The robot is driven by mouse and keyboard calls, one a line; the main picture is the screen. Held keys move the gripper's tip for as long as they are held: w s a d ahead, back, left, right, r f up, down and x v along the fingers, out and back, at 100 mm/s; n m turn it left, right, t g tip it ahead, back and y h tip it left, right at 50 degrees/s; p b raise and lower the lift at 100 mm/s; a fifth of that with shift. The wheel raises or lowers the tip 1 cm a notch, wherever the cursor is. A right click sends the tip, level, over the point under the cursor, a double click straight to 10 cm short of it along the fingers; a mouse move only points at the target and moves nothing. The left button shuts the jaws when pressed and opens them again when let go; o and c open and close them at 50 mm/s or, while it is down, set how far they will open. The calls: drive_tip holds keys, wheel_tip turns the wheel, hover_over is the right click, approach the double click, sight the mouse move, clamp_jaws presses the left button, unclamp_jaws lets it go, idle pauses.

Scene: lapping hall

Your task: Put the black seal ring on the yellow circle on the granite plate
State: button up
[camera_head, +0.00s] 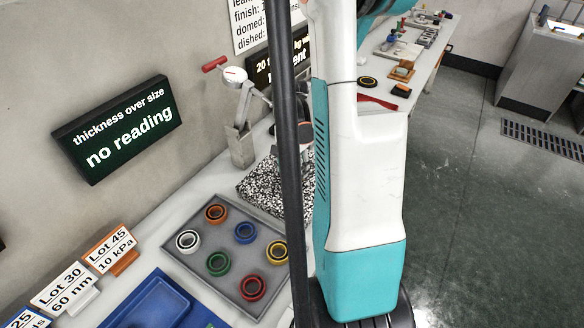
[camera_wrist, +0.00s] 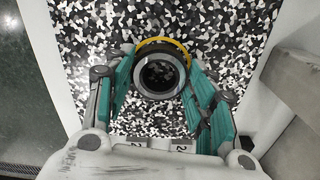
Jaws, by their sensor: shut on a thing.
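In the wrist view, my gripper (camera_wrist: 160,70) is shut on the black seal ring (camera_wrist: 160,96), with a teal finger on each side of it. The ring is over the black-and-white speckled granite plate (camera_wrist: 90,40). The yellow circle (camera_wrist: 162,40) shows as an arc around the ring's upper edge; the rest of it is hidden by the ring. I cannot tell whether the ring touches the plate. In the head view, the granite plate (camera_head: 262,190) is partly hidden behind a dark post and my arm, and the ring and the circle are hidden.
A grey tray (camera_head: 205,270) with several coloured rings lies beside the plate. A gauge stand (camera_head: 241,145) stands behind the plate. A blue tray (camera_head: 160,303) and lot signs (camera_head: 110,250) are at lower left. A grey block (camera_wrist: 300,90) borders the plate at right in the wrist view.

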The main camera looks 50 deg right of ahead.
drive_tip(key=o, duration=1.1)
drive_tip(key=shift+f, duration=0.15)
drive_tip(key=shift+c, duration=0.2)
wheel_tip(320, 180, up, 12)
drive_tip(key=p, duration=0.4)
drive_tip(key=shift+r, duration=0.2)
